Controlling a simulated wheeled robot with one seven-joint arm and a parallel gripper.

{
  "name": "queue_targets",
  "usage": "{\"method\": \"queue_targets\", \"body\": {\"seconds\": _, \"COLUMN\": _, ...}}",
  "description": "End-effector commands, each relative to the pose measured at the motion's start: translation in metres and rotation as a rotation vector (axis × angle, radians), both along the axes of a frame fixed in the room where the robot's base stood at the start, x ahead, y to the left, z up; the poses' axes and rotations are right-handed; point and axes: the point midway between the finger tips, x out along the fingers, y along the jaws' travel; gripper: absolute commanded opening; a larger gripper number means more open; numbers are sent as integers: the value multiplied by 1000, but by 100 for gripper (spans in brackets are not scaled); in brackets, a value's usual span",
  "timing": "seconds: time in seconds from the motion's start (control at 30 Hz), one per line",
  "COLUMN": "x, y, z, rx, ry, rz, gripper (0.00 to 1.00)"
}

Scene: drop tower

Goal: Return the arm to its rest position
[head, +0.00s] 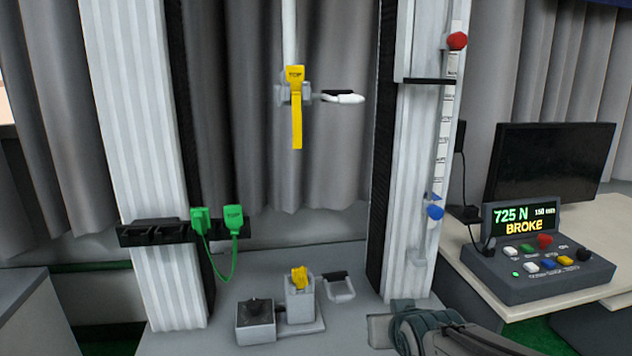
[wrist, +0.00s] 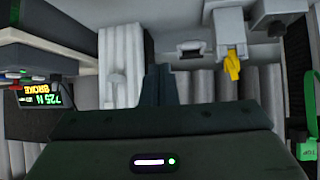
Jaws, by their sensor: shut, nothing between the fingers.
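My gripper (wrist: 158,80) is shut and empty, its dark fingers pointing up the middle of the wrist view. In the head view, my arm's end (head: 425,328) is low at the right, in front of the tower's right column. It is apart from the lower clamp (head: 300,305), which holds a short yellow stub (head: 299,278). The stub also shows in the wrist view (wrist: 232,66). A longer yellow piece (head: 296,108) hangs from the upper clamp (head: 281,95). My fingertips are hard to make out in the head view.
A control panel (head: 540,270) on the right table reads "725 N" and "BROKE". A monitor (head: 550,160) stands behind it. Green linked pieces (head: 233,222) hang on a black rack (head: 153,233) at the left column. Red (head: 457,41) and blue (head: 435,212) knobs are on the right column.

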Motion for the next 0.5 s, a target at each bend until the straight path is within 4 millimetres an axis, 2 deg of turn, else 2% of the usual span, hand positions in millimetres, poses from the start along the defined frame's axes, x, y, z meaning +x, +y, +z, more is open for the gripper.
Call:
{"method": "queue_targets", "body": {"seconds": 0.03, "x": -7, "y": -2, "z": 25, "rx": -2, "ry": 41, "rz": -8, "gripper": 0}}
{"method": "queue_targets", "body": {"seconds": 0.5, "x": -95, "y": -13, "z": 115, "rx": 6, "ry": 475, "rz": -53, "gripper": 0}}
